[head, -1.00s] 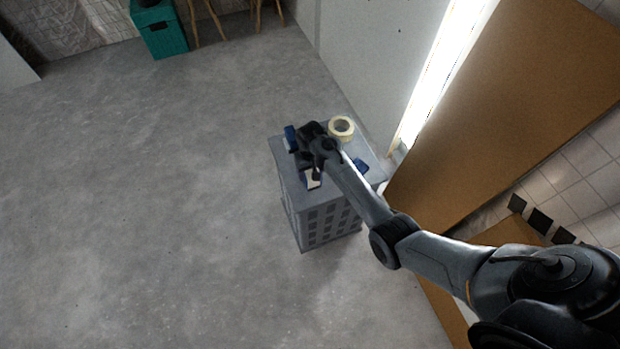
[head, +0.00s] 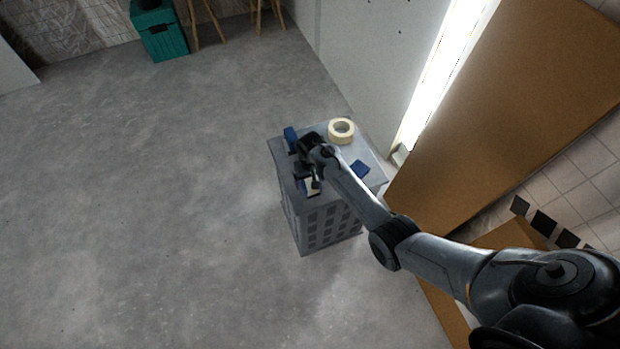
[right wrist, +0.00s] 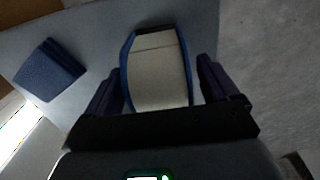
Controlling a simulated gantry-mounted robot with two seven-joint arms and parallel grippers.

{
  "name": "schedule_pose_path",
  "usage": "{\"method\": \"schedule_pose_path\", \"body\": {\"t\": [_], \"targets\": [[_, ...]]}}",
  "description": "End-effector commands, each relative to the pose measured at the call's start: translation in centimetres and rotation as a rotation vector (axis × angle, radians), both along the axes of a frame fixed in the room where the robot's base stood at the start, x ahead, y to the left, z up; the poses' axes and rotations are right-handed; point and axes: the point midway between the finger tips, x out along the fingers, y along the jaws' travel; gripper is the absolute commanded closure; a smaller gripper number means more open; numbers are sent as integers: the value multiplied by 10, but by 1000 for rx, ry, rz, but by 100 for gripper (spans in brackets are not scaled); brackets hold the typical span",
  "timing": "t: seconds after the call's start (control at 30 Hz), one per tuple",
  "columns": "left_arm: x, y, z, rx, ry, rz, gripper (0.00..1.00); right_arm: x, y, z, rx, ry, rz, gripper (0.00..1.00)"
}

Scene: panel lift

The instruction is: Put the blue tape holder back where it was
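The blue tape holder (right wrist: 158,75) with a cream band along its middle lies between the two fingers of my right gripper (right wrist: 157,68) in the right wrist view. The fingers are open, with a narrow gap on each side of it. In the head view the holder (head: 311,188) is on the grey cabinet top (head: 335,172), near its front left edge, partly hidden by my right gripper (head: 308,177). My left gripper is not in view.
A cream tape roll (head: 341,128) lies at the back of the cabinet top. One small blue item (head: 290,136) is at its left edge, another (head: 360,169) at the right. A pale wall panel (head: 365,65) and a brown board (head: 500,120) stand close by on the right.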

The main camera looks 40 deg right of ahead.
Motion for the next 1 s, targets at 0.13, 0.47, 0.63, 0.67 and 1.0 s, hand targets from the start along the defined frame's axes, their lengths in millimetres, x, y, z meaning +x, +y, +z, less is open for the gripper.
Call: {"method": "schedule_pose_path", "body": {"t": [0.13, 0.47, 0.63, 0.67, 1.0], "targets": [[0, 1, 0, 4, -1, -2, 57, 0, 0, 0, 0, 0, 0, 10], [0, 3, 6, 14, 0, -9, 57, 1, 0, 14, 0, -2, 0, 10], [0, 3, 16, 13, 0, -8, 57, 1, 0, 41, 0, -4, 0, 10], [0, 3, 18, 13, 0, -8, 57, 1, 0, 47, 0, -4, 0, 10], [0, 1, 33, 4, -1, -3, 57, 1, 0, 103, 0, -2, -1, 10]]}}
